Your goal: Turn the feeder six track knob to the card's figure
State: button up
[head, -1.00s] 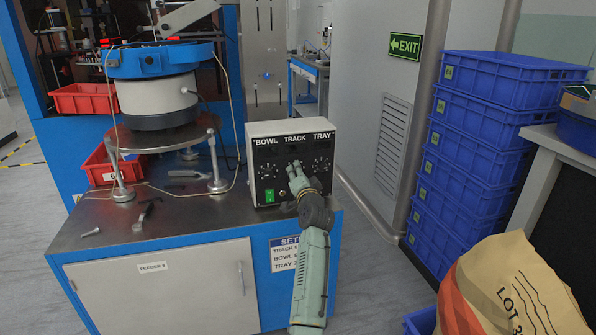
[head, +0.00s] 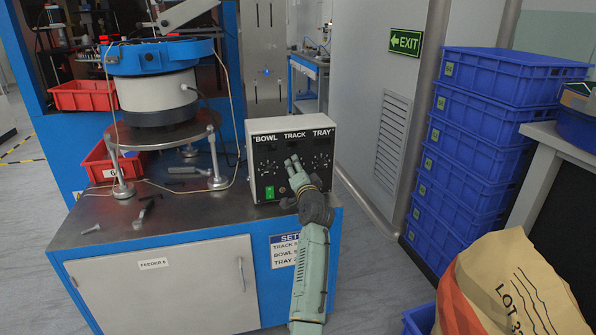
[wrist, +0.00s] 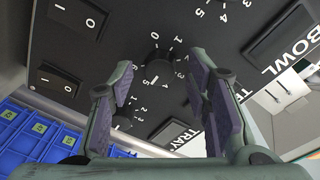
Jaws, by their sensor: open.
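The control box (head: 259,142) stands on the feeder bench, its black panel lettered BOWL, TRACK, TRAY. My gripper (head: 293,161) is in front of the panel's middle, below the TRACK label. In the wrist view my gripper (wrist: 163,75) is open, a finger on each side of the dark track knob (wrist: 158,68). The tray knob (wrist: 124,121) shows below left, partly behind a finger. The settings card (head: 283,250) on the bench front is partly hidden by my arm; its figures are unreadable.
A green switch (head: 269,193) is low on the panel. The bowl feeder (head: 158,95) and loose tools are left of the box. Stacked blue crates (head: 490,110) and a paper sack (head: 515,290) stand right. Two rocker switches (wrist: 80,15) show in the wrist view.

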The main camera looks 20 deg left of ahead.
jog(key=v, duration=1.2)
